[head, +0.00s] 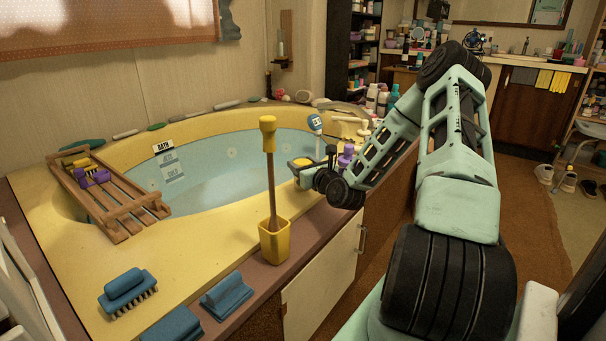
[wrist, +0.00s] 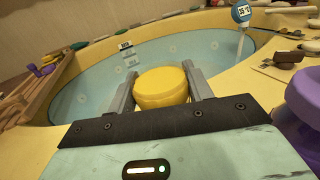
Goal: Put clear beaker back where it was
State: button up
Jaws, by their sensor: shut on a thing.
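My gripper (head: 307,172) is at the right rim of the tub, at the end of my outstretched arm. In the wrist view its two grey fingers (wrist: 157,66) are closed on the sides of a round yellow-topped thing (wrist: 162,86). That yellow thing (head: 302,161) also shows at the gripper in the head view. Its lower part is hidden, so I cannot tell whether it is the beaker or whether it touches the rim. No clear beaker can be made out elsewhere.
The yellow tub (head: 215,235) holds pale blue water. A yellow holder with an upright plunger-like stick (head: 274,238) stands left of the gripper. Purple bottles (head: 346,156) stand close on the right.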

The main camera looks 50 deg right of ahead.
jog(key=shift+f, duration=0.45)
jog(key=shift+f, duration=0.15)
jog(key=o, duration=1.1)
jog(key=shift+s+r, duration=0.2)
jog(key=p+v, duration=0.3)
jog(key=v, duration=0.8)
jog(key=shift+s+a, duration=0.15)
jog(key=shift+s, duration=0.2)
